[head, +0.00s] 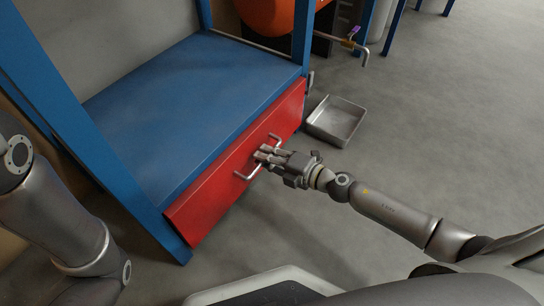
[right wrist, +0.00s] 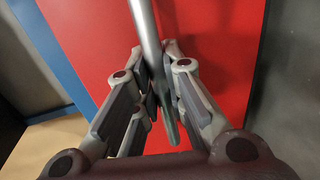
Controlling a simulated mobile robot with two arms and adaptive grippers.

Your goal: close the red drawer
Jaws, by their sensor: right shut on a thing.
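The red drawer (head: 207,203) has a long red front below the blue top of the workbench. Its front sits close to the blue frame; I cannot tell whether a small gap is left. A grey bar handle (head: 243,176) stands out from the middle of the front. My right gripper (head: 263,153) is at this handle, shut on it. In the right wrist view the handle (right wrist: 144,28) runs between the fingers of my right gripper (right wrist: 161,88), with the red drawer front (right wrist: 215,60) behind. My left arm shows at the left edge, but its gripper is out of view.
The blue bench top (head: 190,100) is bare. A grey metal tray (head: 336,121) lies on the floor right of the drawer. An orange rounded thing (head: 275,15) and a pipe with a purple-handled tap (head: 352,40) are at the back. The floor at right is clear.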

